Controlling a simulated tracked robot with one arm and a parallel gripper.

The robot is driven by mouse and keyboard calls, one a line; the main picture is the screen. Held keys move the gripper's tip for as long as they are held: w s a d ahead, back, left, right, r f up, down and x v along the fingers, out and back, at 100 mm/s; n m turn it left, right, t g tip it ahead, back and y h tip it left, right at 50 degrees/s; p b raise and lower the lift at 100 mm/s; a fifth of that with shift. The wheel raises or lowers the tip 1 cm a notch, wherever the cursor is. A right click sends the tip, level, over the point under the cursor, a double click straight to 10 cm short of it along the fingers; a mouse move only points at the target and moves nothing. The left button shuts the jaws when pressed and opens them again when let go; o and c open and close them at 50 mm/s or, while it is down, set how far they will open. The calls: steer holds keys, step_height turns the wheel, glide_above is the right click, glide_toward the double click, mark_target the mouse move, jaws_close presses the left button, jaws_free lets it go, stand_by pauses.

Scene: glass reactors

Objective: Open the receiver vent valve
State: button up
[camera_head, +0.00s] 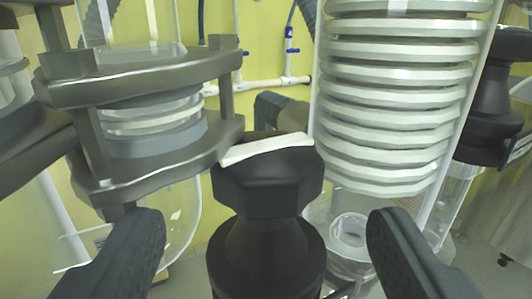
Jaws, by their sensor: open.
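A black valve (268,190) with a faceted head and a narrower neck stands at the middle of the view. A white strip (266,148) lies across the top of its head. I take it to be the receiver vent valve; no label shows. My gripper (268,220) is open, with one black finger at the lower left and the other at the lower right. The valve's head and neck show between the fingers, with a visible gap on each side. I see no contact. How far the fingers are from the valve in depth is hard to tell.
A grey clamped flange (150,75) with glass stands close at the left. A large white ribbed coil column (395,95) rises behind the valve at the right. Another black fitting (490,110) is at the far right. White pipes with blue valves (291,50) run along the yellow wall.

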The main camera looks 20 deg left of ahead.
mark_target(269, 209)
steer(key=p+x, duration=0.1)
steer(key=x, duration=0.1)
steer(key=shift+w+a+r, duration=0.1)
steer(key=shift+w+a, duration=0.05)
steer(key=shift+w, duration=0.2)
steer(key=shift+w+a, duration=0.15)
steer(key=shift+w, duration=0.25)
steer(key=c, duration=1)
